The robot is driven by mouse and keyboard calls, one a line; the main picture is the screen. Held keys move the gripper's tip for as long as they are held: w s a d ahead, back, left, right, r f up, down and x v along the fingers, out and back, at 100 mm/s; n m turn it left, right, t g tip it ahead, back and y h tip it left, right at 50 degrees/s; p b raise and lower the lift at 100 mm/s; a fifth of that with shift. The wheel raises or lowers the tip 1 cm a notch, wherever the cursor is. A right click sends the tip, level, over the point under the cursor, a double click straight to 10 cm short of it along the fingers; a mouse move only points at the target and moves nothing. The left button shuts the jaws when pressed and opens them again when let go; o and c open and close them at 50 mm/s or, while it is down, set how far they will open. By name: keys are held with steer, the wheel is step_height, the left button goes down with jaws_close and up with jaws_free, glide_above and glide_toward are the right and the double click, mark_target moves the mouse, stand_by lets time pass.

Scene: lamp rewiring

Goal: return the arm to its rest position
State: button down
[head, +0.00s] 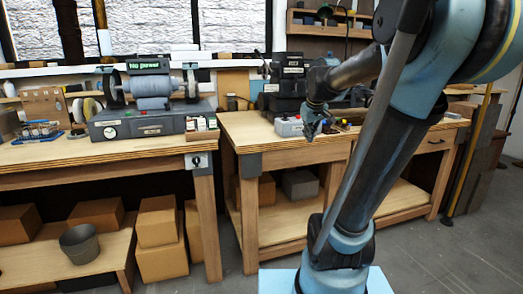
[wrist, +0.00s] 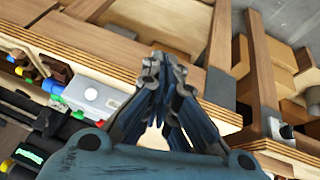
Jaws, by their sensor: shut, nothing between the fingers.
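I cannot tell the exact gap between the gripper and the bench top.
A white and grey box (head: 289,127) sits by the gripper and also shows in the wrist view (wrist: 95,92). A grinder-like machine (head: 152,110) stands on the left bench (head: 80,152). Cardboard boxes (head: 157,225) and a grey bucket (head: 80,243) are below. Grey floor lies at right.

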steer(key=s+f+m+g, duration=0.1)
steer(key=s+f+m, duration=0.1)
steer(key=s+f, duration=0.7)
steer(key=s+f+m+g, duration=0.2)
steer(key=s+f, duration=0.7)
steer(key=s, duration=0.8)
steer(key=shift+s+f, duration=0.3)
steer(key=shift+f, duration=0.1)
steer(key=shift+d, duration=0.1)
steer(key=shift+w+f+g, duration=0.2)
steer(key=shift+w+g, duration=0.1)
steer(key=shift+w, duration=0.2)
